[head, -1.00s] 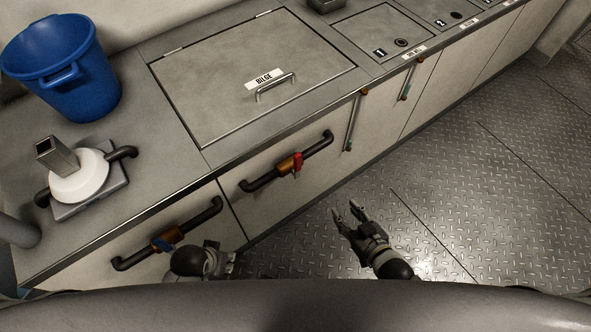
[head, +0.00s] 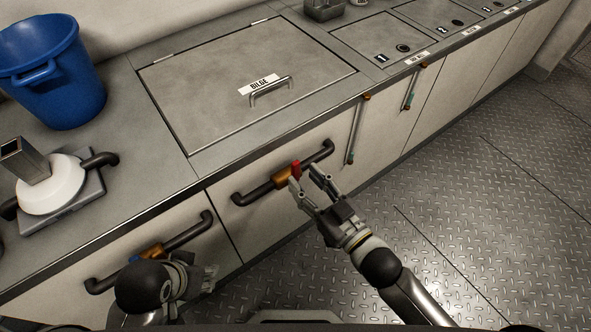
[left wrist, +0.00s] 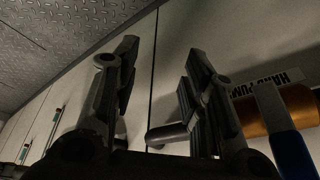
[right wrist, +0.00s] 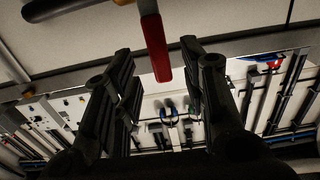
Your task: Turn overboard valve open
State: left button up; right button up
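A valve with a brass body (head: 281,178) and a red handle (head: 296,168) sits on a black pipe on the cabinet front, below the BILGE hatch. My right gripper (head: 308,177) is open beside the red handle. In the right wrist view the red handle (right wrist: 156,50) hangs down across the gap between the spread fingers, with no grip on it visible. A second brass valve (head: 150,252) with a blue handle (left wrist: 290,145) is at lower left, beside a HAND PUMP label (left wrist: 265,82). My left gripper (left wrist: 155,68) is open and empty near it. I see no overboard label.
The BILGE hatch (head: 250,80) lies shut on the counter. A blue bucket (head: 50,75) and a white round fitting (head: 50,187) stand at left. Vertical pipes (head: 356,130) run down the cabinet at right. The metal floor (head: 480,220) is clear.

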aim_at(297, 172)
jog(key=x, duration=0.3)
jog(key=shift+w+a, duration=0.2)
jog(key=shift+w, duration=0.1)
jog(key=shift+w+a+b, duration=0.25)
jog(key=shift+w+b, duration=0.05)
jog(key=shift+w, duration=0.05)
pick_arm(q)
jog(key=w, duration=0.1)
jog(key=w+t, duration=0.1)
jog(key=w+d, duration=0.1)
jog(key=shift+w+r+t, duration=0.15)
jog(key=shift+r+t, duration=0.1)
jog(key=shift+t, duration=0.15)
pick_arm(e)
grip_shut()
